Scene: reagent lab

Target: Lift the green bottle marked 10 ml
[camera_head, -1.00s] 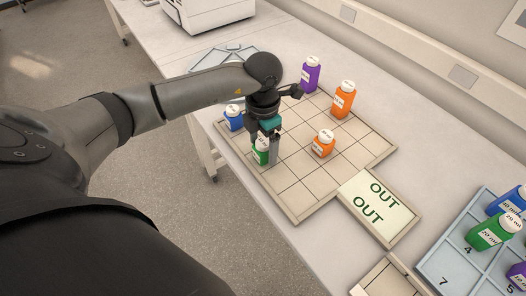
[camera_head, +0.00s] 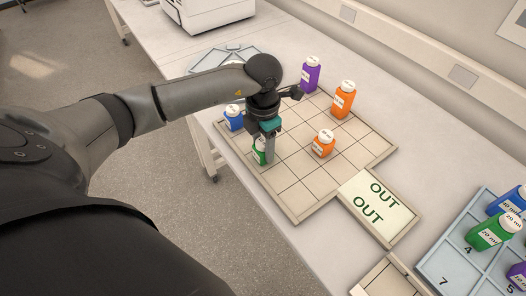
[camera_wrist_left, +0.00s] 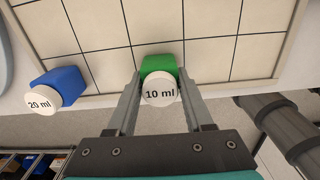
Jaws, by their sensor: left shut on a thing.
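The green bottle (camera_head: 258,157) stands on the gridded tray (camera_head: 298,215) near its front left edge, partly hidden behind my left gripper (camera_head: 266,155). In the left wrist view the green bottle (camera_wrist_left: 160,68) shows a white cap marked 10 ml. It sits between the two fingers of my left gripper (camera_wrist_left: 160,85), which are shut on it. The bottle looks upright, and I cannot see a gap between it and the tray. My right gripper is not in view.
A blue bottle (camera_head: 234,119) marked 20 ml in the left wrist view (camera_wrist_left: 57,88) stands close by. A small orange bottle (camera_head: 323,144), a taller orange one (camera_head: 343,99) and a purple one (camera_head: 310,75) stand on the tray. An OUT plate (camera_head: 378,205) adjoins it.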

